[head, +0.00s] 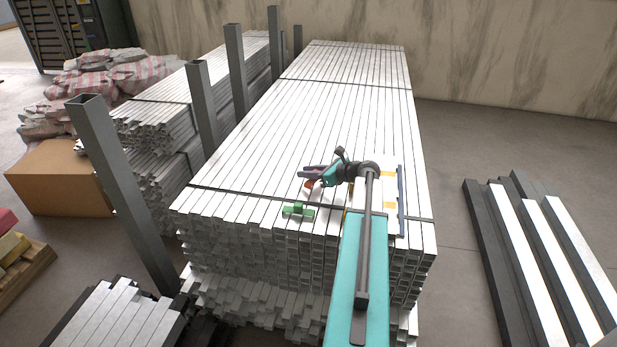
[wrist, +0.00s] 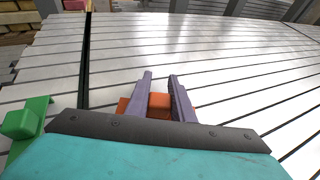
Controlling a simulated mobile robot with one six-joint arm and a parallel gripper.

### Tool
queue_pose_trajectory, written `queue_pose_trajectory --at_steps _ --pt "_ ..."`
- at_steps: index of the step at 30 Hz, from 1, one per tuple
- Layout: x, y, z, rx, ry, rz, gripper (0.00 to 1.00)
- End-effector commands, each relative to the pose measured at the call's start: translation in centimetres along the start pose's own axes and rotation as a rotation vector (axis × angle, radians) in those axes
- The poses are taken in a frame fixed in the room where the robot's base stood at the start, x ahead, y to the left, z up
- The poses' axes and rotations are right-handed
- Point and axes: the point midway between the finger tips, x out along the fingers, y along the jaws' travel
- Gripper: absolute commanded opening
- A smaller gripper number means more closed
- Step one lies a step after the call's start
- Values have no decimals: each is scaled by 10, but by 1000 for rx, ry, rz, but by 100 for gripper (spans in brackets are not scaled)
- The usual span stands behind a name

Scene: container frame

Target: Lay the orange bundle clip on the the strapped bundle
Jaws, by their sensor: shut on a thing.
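The strapped bundle (head: 330,110) is a large stack of pale metal bars with dark straps across it; its top fills much of the wrist view (wrist: 215,60). My gripper (head: 308,173) is over the near part of its top, beyond the near strap. In the wrist view my gripper's purple fingers (wrist: 161,76) are shut on the orange bundle clip (wrist: 159,101). The clip also shows under the fingers in the head view (head: 309,184). Parts of the clip are hidden by the fingers and the gripper body. I cannot tell whether it touches the bars.
A green clip (head: 298,210) sits at the near strap; it also shows in the wrist view (wrist: 25,120). A pale panel with a dark blue edge (head: 401,200) lies right of my arm. Grey posts (head: 237,72) stand along the bundle's left side. The far top is clear.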

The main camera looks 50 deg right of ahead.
Motion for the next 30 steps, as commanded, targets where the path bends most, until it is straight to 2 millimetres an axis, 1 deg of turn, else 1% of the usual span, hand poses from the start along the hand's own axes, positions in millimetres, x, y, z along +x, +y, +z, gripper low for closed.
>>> queue_pose_trajectory --at_steps 1,4,19,20,22,23,30 --pt "3 0 -8 1 0 0 0" --pt "6 0 -15 1 0 1 0" --pt "7 0 -18 0 0 0 0" --pt "7 0 -18 0 0 0 26" --pt "7 0 -18 0 0 0 38" --pt "7 0 -18 0 0 0 40" --pt "7 0 -18 0 0 0 40"
